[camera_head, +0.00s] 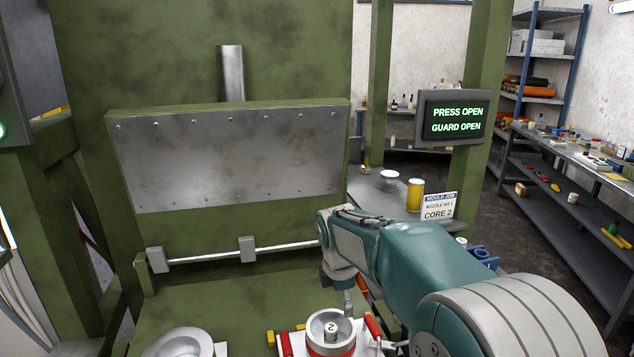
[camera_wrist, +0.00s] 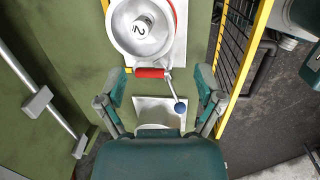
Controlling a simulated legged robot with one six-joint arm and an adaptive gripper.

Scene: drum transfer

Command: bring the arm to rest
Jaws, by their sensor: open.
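My teal arm (camera_head: 410,260) reaches from the lower right of the head view over the green press, its wrist bent downward. My gripper shows in the wrist view (camera_wrist: 162,88), with its two fingers spread wide apart and nothing held between them. In that view a red handle (camera_wrist: 150,73) and a lever with a blue ball (camera_wrist: 180,107) lie beyond the fingers; I cannot tell the gap to them. A round metal mould (camera_wrist: 142,28) with a core marked 2 is just above the fingers; it is also at the bottom of the head view (camera_head: 330,332).
A round metal part (camera_head: 182,343) lies left of the mould. A horizontal rail (camera_head: 205,257) runs below a metal plate (camera_head: 230,158). A screen (camera_head: 453,117) reads PRESS OPEN, GUARD OPEN. A card (camera_head: 438,207) reads CORE 2. A yellow-edged mesh guard (camera_wrist: 241,50) stands right of the gripper.

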